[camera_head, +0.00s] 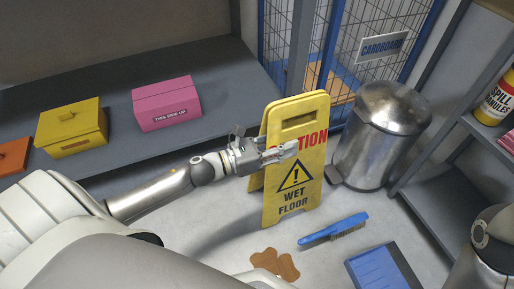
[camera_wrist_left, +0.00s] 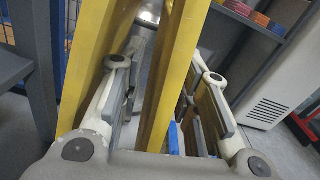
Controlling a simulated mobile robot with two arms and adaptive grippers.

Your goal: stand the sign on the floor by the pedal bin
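The yellow wet-floor sign (camera_head: 299,183) stands upright on the floor in the head view, its two panels spread at the bottom. It is just left of and slightly in front of the metal pedal bin (camera_head: 378,140). My left gripper (camera_head: 280,151) is at the sign's upper half. In the left wrist view, its fingers lie on either side of one yellow panel (camera_wrist_left: 176,65), with gaps between the pads and the panel. The other panel (camera_wrist_left: 92,55) is outside the left finger. My right gripper is not in view; part of my right arm shows at the lower right.
A blue brush (camera_head: 333,231), a brown spill (camera_head: 274,264) and a blue box-like object (camera_head: 383,268) are on the floor in front. A grey shelf (camera_head: 437,200) stands right of the bin. A wire cage (camera_head: 345,50) is behind. Boxes, including a pink one (camera_head: 166,104), sit on the left bench.

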